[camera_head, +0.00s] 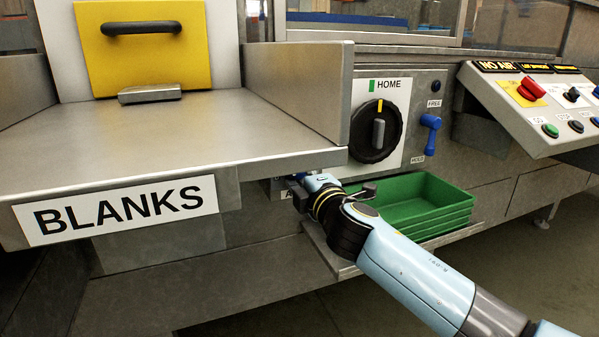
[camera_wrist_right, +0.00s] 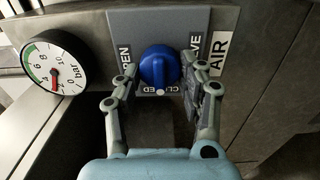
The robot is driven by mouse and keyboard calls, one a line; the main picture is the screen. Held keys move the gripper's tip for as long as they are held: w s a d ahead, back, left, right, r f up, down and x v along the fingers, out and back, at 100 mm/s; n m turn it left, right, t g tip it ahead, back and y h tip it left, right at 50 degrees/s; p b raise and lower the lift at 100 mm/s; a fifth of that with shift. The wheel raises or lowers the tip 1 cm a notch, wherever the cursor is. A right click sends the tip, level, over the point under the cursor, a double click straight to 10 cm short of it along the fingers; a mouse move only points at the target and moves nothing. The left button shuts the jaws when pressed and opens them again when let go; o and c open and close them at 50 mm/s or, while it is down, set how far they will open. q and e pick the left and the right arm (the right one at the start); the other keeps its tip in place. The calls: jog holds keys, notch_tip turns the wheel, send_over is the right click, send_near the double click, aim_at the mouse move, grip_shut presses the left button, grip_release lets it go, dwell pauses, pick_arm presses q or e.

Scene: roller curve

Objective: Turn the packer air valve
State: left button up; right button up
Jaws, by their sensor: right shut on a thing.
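The packer air valve is a round blue knob (camera_wrist_right: 158,66) on a grey plate in the right wrist view. Parts of OPEN and CLOSED labels show around it, and a white AIR label (camera_wrist_right: 219,54) is to its right. My right gripper (camera_wrist_right: 160,82) has one finger on each side of the knob and is shut on it. In the head view my right gripper (camera_head: 301,190) reaches in below the front right corner of the BLANKS shelf, and the knob is mostly hidden there. My left gripper is not in view.
A round pressure gauge (camera_wrist_right: 55,72) sits left of the valve. The metal BLANKS shelf (camera_head: 190,140) overhangs it. Green trays (camera_head: 420,195) stand right behind my right arm. A black HOME dial (camera_head: 376,132), a blue lever (camera_head: 430,132) and a button panel (camera_head: 540,105) are above and right.

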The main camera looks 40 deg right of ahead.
jog(key=shift+f, duration=0.15)
jog(key=o, duration=1.2)
jog(key=shift+c, duration=0.2)
jog(key=shift+s, duration=0.1)
jog(key=v, duration=1.2)
